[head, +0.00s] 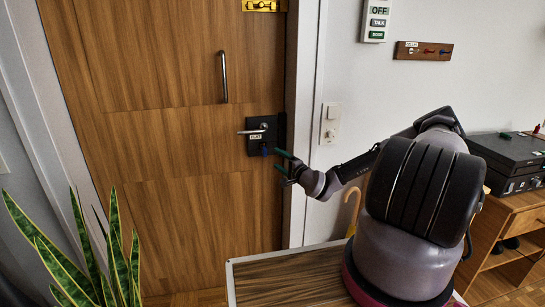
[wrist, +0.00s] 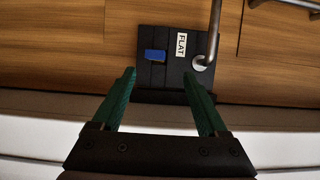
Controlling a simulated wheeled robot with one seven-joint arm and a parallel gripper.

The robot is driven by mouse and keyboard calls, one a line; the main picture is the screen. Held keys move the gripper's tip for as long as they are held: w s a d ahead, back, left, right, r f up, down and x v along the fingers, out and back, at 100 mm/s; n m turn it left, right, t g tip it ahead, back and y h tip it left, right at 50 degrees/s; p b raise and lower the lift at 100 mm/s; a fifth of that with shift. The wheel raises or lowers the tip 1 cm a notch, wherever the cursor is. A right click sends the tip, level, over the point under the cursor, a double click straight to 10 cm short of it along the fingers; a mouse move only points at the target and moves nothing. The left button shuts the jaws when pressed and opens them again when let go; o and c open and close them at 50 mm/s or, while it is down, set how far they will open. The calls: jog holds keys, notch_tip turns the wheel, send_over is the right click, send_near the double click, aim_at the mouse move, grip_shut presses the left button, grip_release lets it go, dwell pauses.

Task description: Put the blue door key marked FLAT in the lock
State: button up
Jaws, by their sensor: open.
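The blue key (head: 264,150) is at the black lock plate (head: 256,139) on the wooden door, just below the FLAT label (head: 255,137). In the wrist view its blue head (wrist: 155,56) stands against the plate (wrist: 150,90), beside the FLAT label (wrist: 181,44); its shaft is hidden, so how deep it sits cannot be told. My gripper (head: 280,160) is open and empty, just to the right of the plate. In the wrist view the green fingers (wrist: 159,75) are spread, with their tips short of the blue head and nothing between them.
A lever handle (head: 251,132) sticks out from the plate. A key rack (head: 423,51) with a red key hangs on the right wall. A plant (head: 80,260) stands at lower left, a wooden-topped surface (head: 290,277) in front, and a cabinet (head: 515,220) at right.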

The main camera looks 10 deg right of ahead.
jog(key=v, duration=0.4)
jog(key=shift+a+f, duration=0.1)
jog(key=c, duration=0.9)
jog(key=shift+a+f, duration=0.25)
jog(key=shift+f, duration=0.05)
grip_shut()
jog(key=n+t+h, duration=0.1)
jog(key=n+h, duration=0.6)
jog(key=n, duration=0.5)
send_near(265, 150)
jog(key=shift+w+d+f, duration=0.1)
jog(key=shift+w+f, duration=0.05)
jog(key=shift+w, duration=2.95)
